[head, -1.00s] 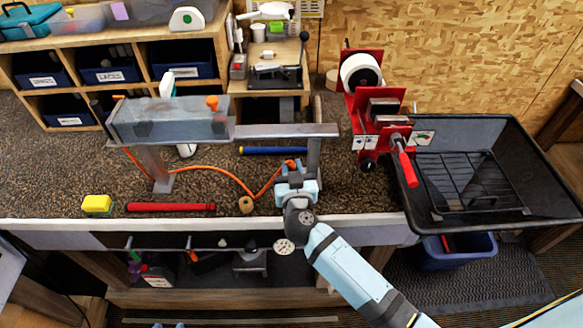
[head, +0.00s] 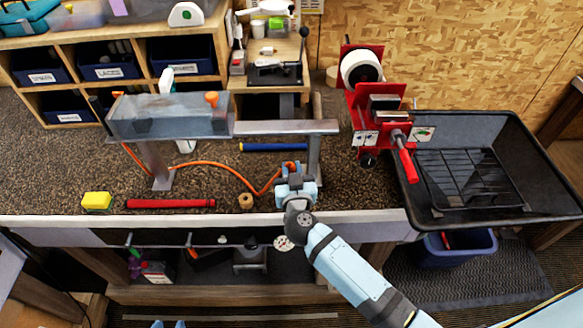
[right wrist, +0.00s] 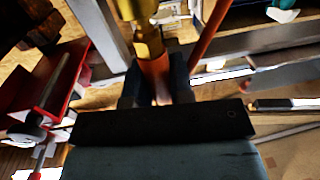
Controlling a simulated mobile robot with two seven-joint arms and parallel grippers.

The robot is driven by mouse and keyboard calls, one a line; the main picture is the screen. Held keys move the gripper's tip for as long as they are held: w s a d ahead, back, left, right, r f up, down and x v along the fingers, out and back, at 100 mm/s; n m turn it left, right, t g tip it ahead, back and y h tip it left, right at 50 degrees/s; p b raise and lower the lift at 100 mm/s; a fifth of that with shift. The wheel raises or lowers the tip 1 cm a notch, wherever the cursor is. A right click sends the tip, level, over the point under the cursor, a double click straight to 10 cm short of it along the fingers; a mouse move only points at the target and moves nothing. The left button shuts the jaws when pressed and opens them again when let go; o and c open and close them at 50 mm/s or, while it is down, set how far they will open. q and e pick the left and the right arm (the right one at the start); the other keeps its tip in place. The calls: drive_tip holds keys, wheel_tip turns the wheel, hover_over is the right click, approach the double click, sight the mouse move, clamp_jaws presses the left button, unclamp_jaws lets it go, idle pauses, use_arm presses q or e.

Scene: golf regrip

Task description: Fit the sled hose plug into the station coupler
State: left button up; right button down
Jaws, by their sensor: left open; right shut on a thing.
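The orange sled hose (head: 215,166) runs from the grey sled (head: 165,115) across the bench to my right gripper (head: 295,172). My right gripper is shut on the hose's plug end, beside the metal post (head: 314,155). In the right wrist view, an orange piece (right wrist: 155,72) sits between the dark fingers. A brass fitting (right wrist: 147,45) is in line with it, at its far end. I cannot tell which brass part is plug and which is coupler, or whether they are joined.
A red grip (head: 170,204), yellow sponge (head: 97,200) and cork-coloured roll (head: 246,201) lie near the bench's front edge. A blue grip (head: 273,148) lies behind. A red-framed machine (head: 375,110) and black tray (head: 480,205) stand right.

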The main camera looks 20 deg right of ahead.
drive_tip(key=shift+f, duration=0.65)
drive_tip(key=c, duration=0.9)
unclamp_jaws()
drive_tip(key=s, duration=0.2)
drive_tip(key=s+a, duration=0.1)
drive_tip(key=s, duration=0.2)
drive_tip(key=s+b, duration=0.1)
drive_tip(key=s, duration=0.1)
drive_tip(key=shift+s+a, duration=0.15)
drive_tip(key=shift+s, duration=0.05)
